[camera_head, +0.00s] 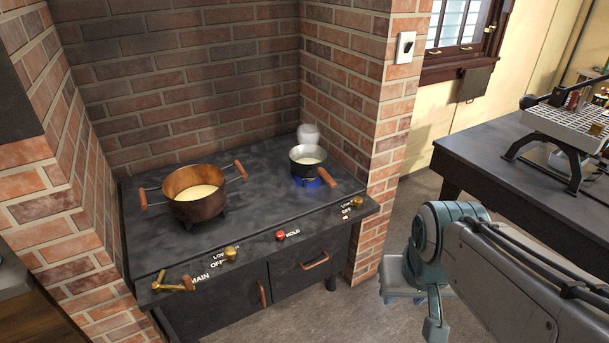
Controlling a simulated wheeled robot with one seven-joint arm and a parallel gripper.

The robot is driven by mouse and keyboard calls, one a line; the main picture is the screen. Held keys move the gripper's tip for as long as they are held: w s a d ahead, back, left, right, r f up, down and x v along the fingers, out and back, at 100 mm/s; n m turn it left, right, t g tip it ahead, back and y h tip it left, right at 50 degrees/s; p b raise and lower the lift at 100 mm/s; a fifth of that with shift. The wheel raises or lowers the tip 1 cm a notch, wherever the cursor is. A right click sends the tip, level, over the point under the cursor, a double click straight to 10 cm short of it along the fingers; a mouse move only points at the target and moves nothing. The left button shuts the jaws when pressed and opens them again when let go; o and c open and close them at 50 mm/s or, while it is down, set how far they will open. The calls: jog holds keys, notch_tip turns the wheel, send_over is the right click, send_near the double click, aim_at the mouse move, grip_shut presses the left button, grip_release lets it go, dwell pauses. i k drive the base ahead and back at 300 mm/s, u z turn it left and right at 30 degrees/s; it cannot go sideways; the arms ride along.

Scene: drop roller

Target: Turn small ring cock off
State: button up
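The small ring cock appears to be the brass knob (357,202) at the right end of the stove's front panel, with "LOW" and "OFF" lettering beside it. A blue flame (313,182) burns under the small dark saucepan (309,169), which holds a pale liquid and has steam above it. My gripper (404,299) hangs at the end of my arm, right of the stove and apart from the knob. Its fingers are small and seen from above, so their opening is unclear.
A copper pot (196,194) stands on the stove's left side. A second brass knob (230,253), a red HOLD button (281,235) and the brass MAIN lever (175,284) line the front. A brick pillar (379,140) borders the stove's right; a dark table (500,160) stands farther right.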

aim_at(358, 200)
jog(key=u, duration=0.15)
jog(key=i, duration=1.25)
jog(key=z, duration=0.8)
